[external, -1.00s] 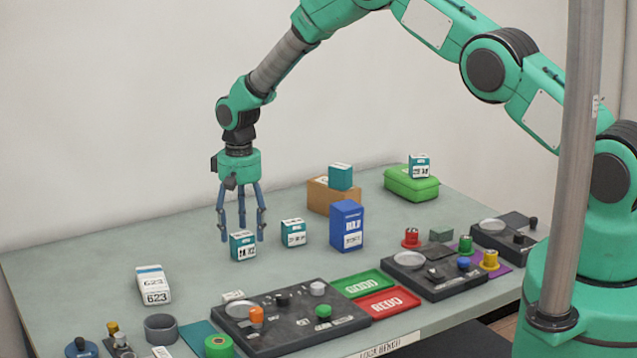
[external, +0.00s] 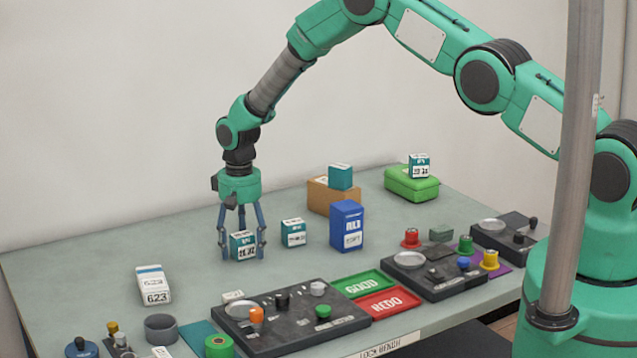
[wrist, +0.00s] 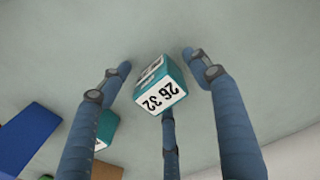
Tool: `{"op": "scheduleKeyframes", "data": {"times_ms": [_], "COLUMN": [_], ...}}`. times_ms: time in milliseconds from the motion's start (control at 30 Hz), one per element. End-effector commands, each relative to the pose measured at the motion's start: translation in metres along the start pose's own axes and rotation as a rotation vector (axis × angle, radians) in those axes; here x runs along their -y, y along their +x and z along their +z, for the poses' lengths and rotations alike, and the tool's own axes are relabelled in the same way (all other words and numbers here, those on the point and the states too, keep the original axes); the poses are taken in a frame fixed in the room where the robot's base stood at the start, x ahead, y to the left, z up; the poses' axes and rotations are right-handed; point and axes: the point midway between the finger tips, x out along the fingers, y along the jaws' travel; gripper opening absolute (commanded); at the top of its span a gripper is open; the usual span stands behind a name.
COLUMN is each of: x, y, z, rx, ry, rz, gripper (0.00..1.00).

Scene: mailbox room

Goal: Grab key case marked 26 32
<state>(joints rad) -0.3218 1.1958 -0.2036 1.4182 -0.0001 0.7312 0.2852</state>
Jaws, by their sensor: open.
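The key case marked 26 32 (wrist: 160,88) is a small teal box with a white label, seen between my fingers in the wrist view. It also shows in the external view (external: 243,246), standing on the table. My gripper (external: 242,252) points down with its blue fingers open around the case. In the wrist view my gripper (wrist: 160,75) has one finger on each side and a third behind the case, partly covered by it. I cannot tell whether any finger touches it.
A similar teal case (external: 293,233) stands close on the right, with a blue box (external: 346,228) beyond it. A cardboard box (external: 325,197) and a green case (external: 411,184) each carry a teal case. A white box marked 623 (external: 153,285) is at left. Control panels line the front.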

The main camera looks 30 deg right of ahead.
Motion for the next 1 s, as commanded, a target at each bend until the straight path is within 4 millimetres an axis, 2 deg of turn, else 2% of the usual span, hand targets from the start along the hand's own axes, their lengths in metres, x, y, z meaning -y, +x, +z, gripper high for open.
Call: {"op": "scheduleKeyframes", "data": {"times_ms": [133,167,400,433,767,1000], "x": [0.0,0.0,0.0,0.0,0.0,0.0], "y": [0.0,0.0,0.0,0.0,-0.001,-0.011], "z": [0.0,0.0,0.0,0.0,0.0,-0.001], "rx": [0.0,0.0,0.0,0.0,0.0,-0.002], "ry": [0.0,0.0,0.0,0.0,0.0,0.0], "rz": [0.0,0.0,0.0,0.0,0.0,-0.001], "gripper": [0.62,0.58,0.11,0.09,0.09,0.09]}}
